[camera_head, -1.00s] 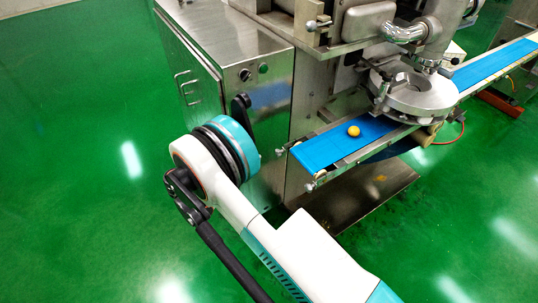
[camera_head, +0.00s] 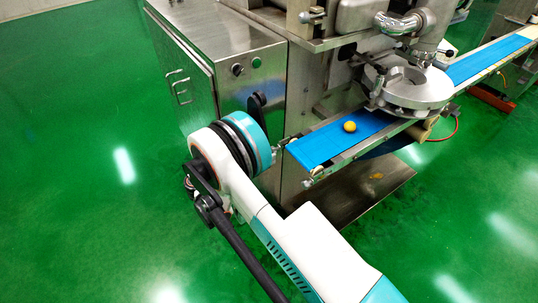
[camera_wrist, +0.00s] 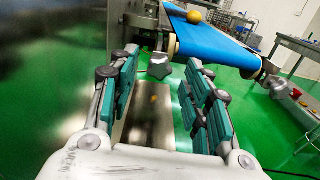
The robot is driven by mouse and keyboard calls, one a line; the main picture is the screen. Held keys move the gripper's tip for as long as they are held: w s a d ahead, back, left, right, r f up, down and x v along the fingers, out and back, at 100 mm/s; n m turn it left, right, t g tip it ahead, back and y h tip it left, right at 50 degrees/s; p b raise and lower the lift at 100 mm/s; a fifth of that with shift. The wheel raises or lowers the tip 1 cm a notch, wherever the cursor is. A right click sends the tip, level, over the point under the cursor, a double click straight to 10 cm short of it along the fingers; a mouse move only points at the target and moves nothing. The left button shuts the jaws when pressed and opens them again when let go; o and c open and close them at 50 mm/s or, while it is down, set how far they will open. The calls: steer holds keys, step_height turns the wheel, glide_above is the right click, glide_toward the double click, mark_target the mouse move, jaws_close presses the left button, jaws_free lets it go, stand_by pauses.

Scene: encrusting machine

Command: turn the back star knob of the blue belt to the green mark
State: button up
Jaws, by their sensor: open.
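The blue belt (camera_head: 320,147) ends at the machine's front left. Its back star knob (camera_wrist: 160,66) is a grey lobed knob in the wrist view, ahead of and between my open fingers. A second star knob (camera_wrist: 276,86) sits at the belt's other side, to the right. In the head view, small knobs (camera_head: 309,182) show at the belt end. My gripper (camera_wrist: 160,82) is open and empty, with teal pads on both sides. In the head view, its fingers are mostly hidden behind my wrist, left of the belt end. I cannot make out a green mark.
A yellow-orange ball (camera_head: 350,127) lies on the belt. The steel cabinet (camera_head: 190,60) stands close behind my wrist. A steel tray (camera_head: 358,195) lies below the belt, with an orange spot on it. Green floor is free at left and front.

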steer(key=shift+x, duration=1.25)
steer(key=shift+c, duration=0.5)
jaws_close()
steer(key=shift+m, duration=0.3)
